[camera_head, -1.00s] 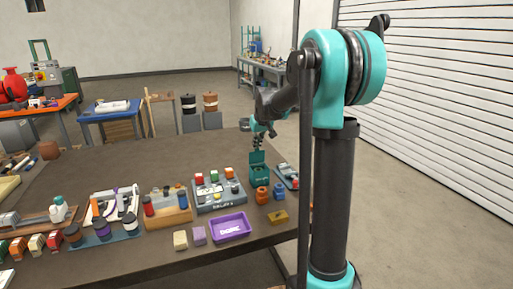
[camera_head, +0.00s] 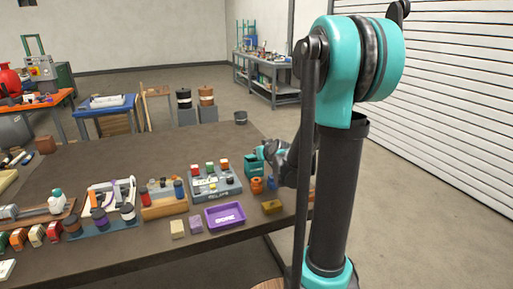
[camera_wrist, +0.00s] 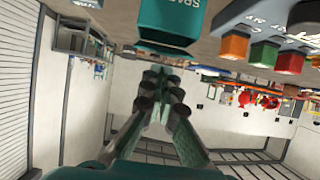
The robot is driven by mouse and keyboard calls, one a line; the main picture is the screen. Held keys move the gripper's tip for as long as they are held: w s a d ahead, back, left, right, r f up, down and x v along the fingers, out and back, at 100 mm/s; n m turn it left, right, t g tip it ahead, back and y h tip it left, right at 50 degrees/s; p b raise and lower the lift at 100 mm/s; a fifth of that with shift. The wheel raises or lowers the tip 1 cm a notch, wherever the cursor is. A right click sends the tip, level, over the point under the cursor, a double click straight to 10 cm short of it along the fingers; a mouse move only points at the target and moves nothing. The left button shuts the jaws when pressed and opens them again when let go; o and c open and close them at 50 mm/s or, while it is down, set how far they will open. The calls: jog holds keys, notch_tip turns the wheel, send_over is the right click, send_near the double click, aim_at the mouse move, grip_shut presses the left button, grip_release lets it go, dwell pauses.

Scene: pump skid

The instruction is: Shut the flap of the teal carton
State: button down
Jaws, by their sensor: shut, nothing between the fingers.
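The teal carton (camera_head: 253,170) stands near the far right part of the table, partly hidden by my arm in the head view. In the wrist view, which is upside down, its labelled side (camera_wrist: 165,20) fills the top middle. A darker teal strip (camera_wrist: 160,48) along its edge looks like the flap; its exact angle is hard to tell. My gripper (camera_wrist: 161,80) is shut and empty, its fingertips close to the strip in the picture. I cannot tell whether they touch it. In the head view the fingers are hidden and the wrist is beside the carton.
Table behind the box is clear.

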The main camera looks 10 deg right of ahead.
aim_at(256, 162)
jog(key=shift+s+d+f, duration=0.1)
jog(key=shift+s+f, duration=0.25)
jog(key=shift+f, duration=0.45)
jog(key=shift+s+f, duration=0.4)
jog(key=shift+f, duration=0.4)
jog(key=shift+s+d+f, duration=0.1)
jog(key=shift+s+f, duration=0.25)
jog(key=shift+f, duration=0.45)
jog(key=shift+w+f, duration=0.1)
jog(key=shift+w+a, duration=0.15)
jog(key=shift+w, duration=0.45)
jog(key=shift+v, duration=4.3)
jog(key=s+f+g+h, duration=0.1)
jog(key=s+g, duration=0.1)
jog(key=s, duration=0.2)
jog(key=s+f+m+g, duration=0.1)
jog(key=s+f+g, duration=0.1)
jog(key=s, duration=0.2)
jog(key=s+f+m+g+h, duration=0.1)
jog(key=s, duration=0.3)
jog(key=shift+s+d+f+g+h, duration=0.2)
jog(key=shift+d+f+g+h, duration=0.1)
jog(key=shift+g, duration=0.1)
jog(key=s+f+g, duration=0.2)
jog(key=s+f, duration=0.4)
jog(key=s, duration=0.5)
jog(key=shift+f+g, duration=0.3)
